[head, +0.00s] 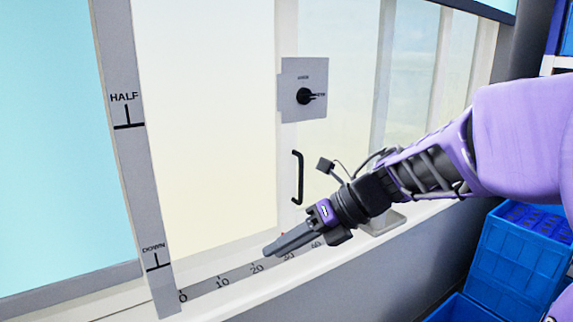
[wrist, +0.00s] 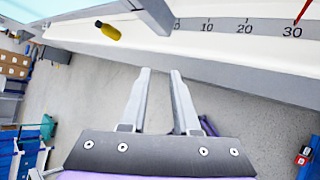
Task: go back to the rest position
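The rotary switch (head: 305,96) has a black knob on a grey plate, mounted on the window frame in the head view. The knob's lever points to the right. My gripper (head: 268,250) is low and left of the switch, well apart from it, in front of the sill with the number scale. The gripper is empty. The switch is not in the wrist view.
A black handle (head: 297,177) is below the switch. The number scale (head: 222,283) runs along the sill. A yellow object (wrist: 107,30) lies on the ledge in the wrist view. Blue crates (head: 515,262) stand at the right. Open floor (wrist: 90,90) lies below the fingers.

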